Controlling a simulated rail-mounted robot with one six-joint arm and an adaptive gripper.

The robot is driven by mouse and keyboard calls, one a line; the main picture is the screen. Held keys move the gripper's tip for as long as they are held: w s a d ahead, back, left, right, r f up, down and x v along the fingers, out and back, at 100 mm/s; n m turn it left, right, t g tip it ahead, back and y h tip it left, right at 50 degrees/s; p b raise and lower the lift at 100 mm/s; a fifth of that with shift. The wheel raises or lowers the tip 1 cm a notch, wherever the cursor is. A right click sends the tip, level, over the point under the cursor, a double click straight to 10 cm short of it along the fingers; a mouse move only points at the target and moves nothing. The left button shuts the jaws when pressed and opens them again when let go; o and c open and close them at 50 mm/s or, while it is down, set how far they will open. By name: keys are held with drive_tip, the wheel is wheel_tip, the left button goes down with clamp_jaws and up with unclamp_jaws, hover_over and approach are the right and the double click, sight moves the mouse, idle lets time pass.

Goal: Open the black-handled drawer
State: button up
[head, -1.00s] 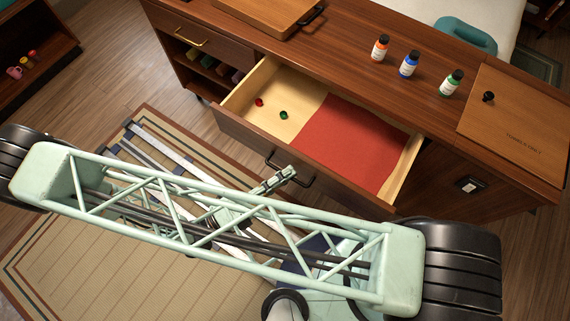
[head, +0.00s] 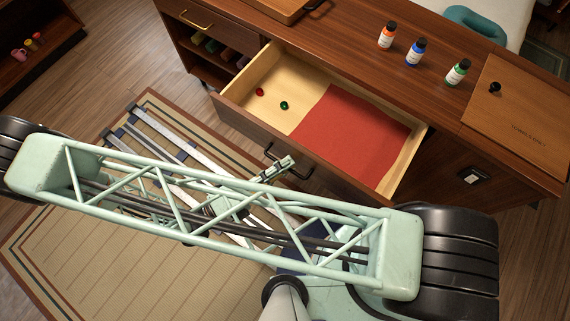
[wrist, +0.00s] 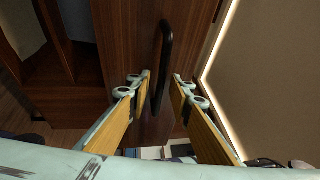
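The black-handled drawer (head: 236,118) is pulled well out of the wooden cabinet in the head view. A red liner (head: 345,135) covers part of its pale floor. Its black handle (head: 303,174) is on the drawer front, and the handle also shows upright in the wrist view (wrist: 166,50). My gripper (head: 288,163) is at the handle. In the wrist view my gripper (wrist: 162,77) has its two fingers apart, with the lower part of the handle between the tips and gaps visible beside it. Whether a finger touches the handle is unclear.
A red piece (head: 260,92) and a green piece (head: 284,105) lie in the drawer. An orange bottle (head: 387,36), a blue bottle (head: 415,53) and a green bottle (head: 457,72) stand on the countertop. A striped rug (head: 120,245) covers the floor before the cabinet.

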drive_tip(key=v, duration=1.2)
idle(0.4)
drive_tip(key=shift+r, duration=0.1)
idle(0.5)
